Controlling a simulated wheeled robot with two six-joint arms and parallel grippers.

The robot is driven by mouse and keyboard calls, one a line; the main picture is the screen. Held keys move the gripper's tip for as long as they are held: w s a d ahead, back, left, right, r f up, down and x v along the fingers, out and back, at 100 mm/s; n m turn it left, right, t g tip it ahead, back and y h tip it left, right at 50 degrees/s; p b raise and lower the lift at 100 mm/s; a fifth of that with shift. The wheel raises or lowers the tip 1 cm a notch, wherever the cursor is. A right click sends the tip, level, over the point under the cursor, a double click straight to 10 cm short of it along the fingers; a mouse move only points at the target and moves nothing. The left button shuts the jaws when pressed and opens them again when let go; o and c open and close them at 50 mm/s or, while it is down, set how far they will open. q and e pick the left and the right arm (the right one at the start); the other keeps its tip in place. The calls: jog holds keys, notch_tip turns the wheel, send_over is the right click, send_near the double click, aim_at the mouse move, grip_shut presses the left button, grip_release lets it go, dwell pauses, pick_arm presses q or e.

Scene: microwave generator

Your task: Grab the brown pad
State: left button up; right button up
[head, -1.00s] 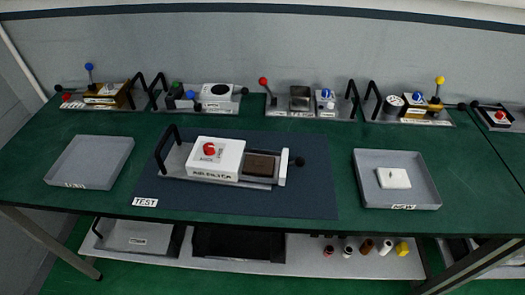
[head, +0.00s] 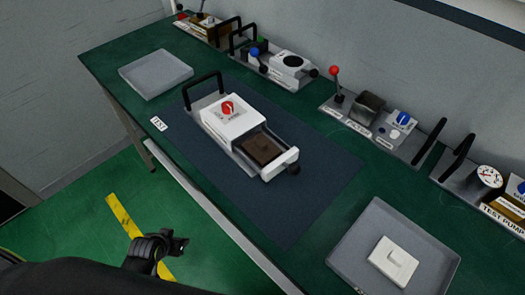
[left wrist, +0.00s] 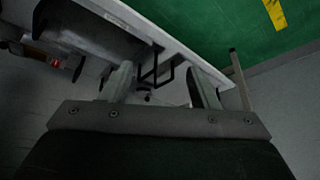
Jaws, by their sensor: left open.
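The brown pad (head: 258,149) sits in the open slot of the white-topped unit (head: 233,121) with a red knob, on the dark blue mat. My left gripper (head: 180,243) is low at the bottom left in the head view, over the green floor, in front of the table and well away from the pad. In the left wrist view its two fingers (left wrist: 162,88) are spread apart with nothing held between them. The pad does not show in the left wrist view. My right gripper is not in view.
An empty grey tray (head: 156,80) is at the table's left end. Another grey tray (head: 345,253) at the right holds a white pad (head: 394,259). Several devices with black handles line the back wall. The dark blue mat (head: 320,185) is clear right of the unit.

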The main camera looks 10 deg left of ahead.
pick_arm(q)
jog(key=w+d+r+m+t+h+b, duration=0.1)
jog(key=w+d+r+m+t+h, duration=0.2)
jog(key=r, duration=0.9)
jog(key=w+d+r+m+h+b, duration=0.1)
jog(key=w+d+r+m+h, duration=0.15)
jog(key=d+r, duration=0.6)
jog(key=w+d+r+m+t+h+b, duration=0.1)
jog(key=d+r+m+t+h, duration=0.15)
jog(key=r, duration=1.15)
jog(key=b, duration=0.1)
send_near(259, 144)
jog(key=shift+w+d+f+h, duration=0.4)
jog(key=shift+w+d+f, duration=0.4)
jog(key=shift+w+f, duration=0.3)
jog(key=shift+r+p+x, duration=0.1)
jog(key=shift+p+x, duration=0.15)
jog(key=shift+x, duration=1.25)
jog(key=shift+r+p+x, duration=0.15)
jog(key=shift+p+x, duration=0.1)
jog(key=shift+x, duration=1.3)
jog(key=shift+w, duration=0.15)
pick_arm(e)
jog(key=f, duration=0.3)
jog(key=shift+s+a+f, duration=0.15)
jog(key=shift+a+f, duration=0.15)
pick_arm(q)
jog(key=shift+a, duration=0.1)
